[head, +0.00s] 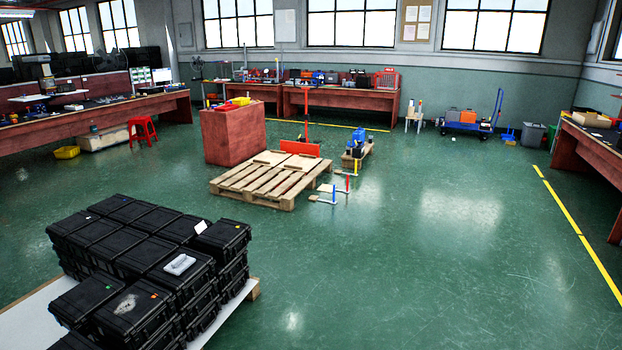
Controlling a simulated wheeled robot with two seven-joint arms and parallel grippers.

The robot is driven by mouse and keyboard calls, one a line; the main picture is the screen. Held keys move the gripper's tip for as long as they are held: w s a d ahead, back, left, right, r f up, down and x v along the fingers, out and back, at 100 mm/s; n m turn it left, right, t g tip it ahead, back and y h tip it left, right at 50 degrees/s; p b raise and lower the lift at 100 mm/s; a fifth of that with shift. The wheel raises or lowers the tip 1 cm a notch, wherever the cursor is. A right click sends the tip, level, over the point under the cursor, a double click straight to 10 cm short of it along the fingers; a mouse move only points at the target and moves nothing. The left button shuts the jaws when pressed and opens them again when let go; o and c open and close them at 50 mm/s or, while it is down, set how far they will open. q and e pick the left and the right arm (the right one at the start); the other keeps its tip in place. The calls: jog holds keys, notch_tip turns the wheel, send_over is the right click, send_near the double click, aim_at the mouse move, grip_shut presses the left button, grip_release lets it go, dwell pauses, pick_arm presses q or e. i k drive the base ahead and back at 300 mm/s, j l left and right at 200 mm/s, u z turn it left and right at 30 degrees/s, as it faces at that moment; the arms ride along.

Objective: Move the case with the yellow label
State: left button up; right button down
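Black hard cases (138,256) stand stacked in several columns at the lower left. Several tops carry a tiny coloured dot: one near case (85,300) has a greenish dot, and the case beside it (120,322) has an orange or yellowish dot at its corner. The dots are too small to tell for sure which is the yellow label. Neither of my grippers is in view.
The stack rests on a white-topped pallet (232,305). An empty wooden pallet (245,183) lies mid-floor, with a red-brown box (233,135) behind it. Workbenches line the walls. The green floor (430,260) is clear at centre and right, beside a yellow floor line (563,207).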

aim_at(227, 238)
jog(key=i+l, duration=0.1)
jog(key=i, duration=1.9)
jog(key=i+u, duration=0.45)
jog(key=i+l+u, duration=0.3)
jog(key=i+u, duration=0.15)
jog(key=i+l+u, duration=1)
jog(key=l+u, duration=0.4)
jog(key=l, duration=0.1)
